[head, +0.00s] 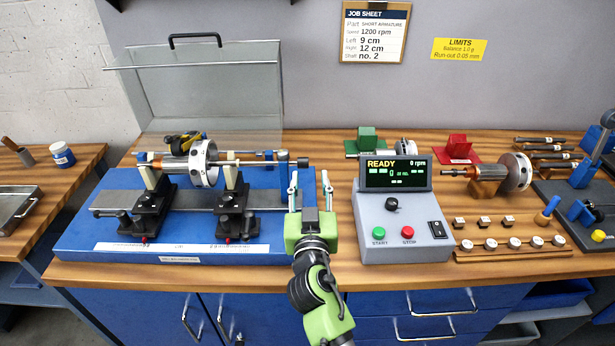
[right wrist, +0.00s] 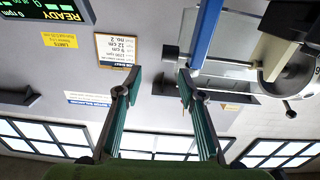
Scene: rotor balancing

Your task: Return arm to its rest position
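My right gripper (head: 309,178) is green, with its fingers pointing up, at the right end of the blue balancing machine (head: 90,240) and left of the control box. In the right wrist view its two fingers (right wrist: 160,85) are well apart with nothing between them. A blue post (head: 282,175) of the machine stands just left of the fingers. A rotor (head: 204,163) on a shaft lies across two black supports of the machine. The shaft's right end reaches close to the left finger; I cannot tell whether they touch. My left gripper is not in view.
The grey control box (head: 405,232) reads READY and 0 rpm. The clear guard (head: 205,95) is raised. A second rotor (head: 515,172) sits on a wooden stand at right, behind a wooden weight rack (head: 512,245). Green and red blocks stand behind the control box.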

